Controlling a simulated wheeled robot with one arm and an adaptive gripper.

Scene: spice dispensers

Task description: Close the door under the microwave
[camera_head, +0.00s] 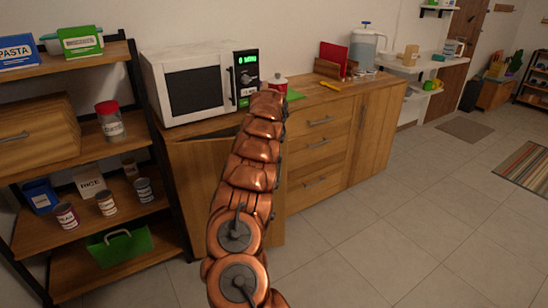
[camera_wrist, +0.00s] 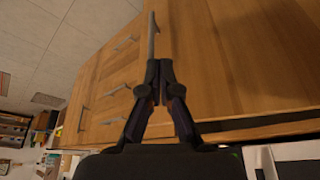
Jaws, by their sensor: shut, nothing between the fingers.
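The white microwave (camera_head: 198,84) stands on the wooden counter at left. The wooden door (camera_head: 198,172) under it is ajar, with a dark gap along its top edge. My gripper (camera_wrist: 160,68) is shut and empty in front of the panel. A grey bar handle (camera_wrist: 151,37) is just beyond its fingertips. I cannot tell whether they touch.
Drawers (camera_head: 318,152) are to the right of the door, with bar handles sticking out. A shelf rack (camera_head: 85,238) with jars, cans and boxes stands close at left. A red-lidded cup (camera_head: 278,84) is on the counter.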

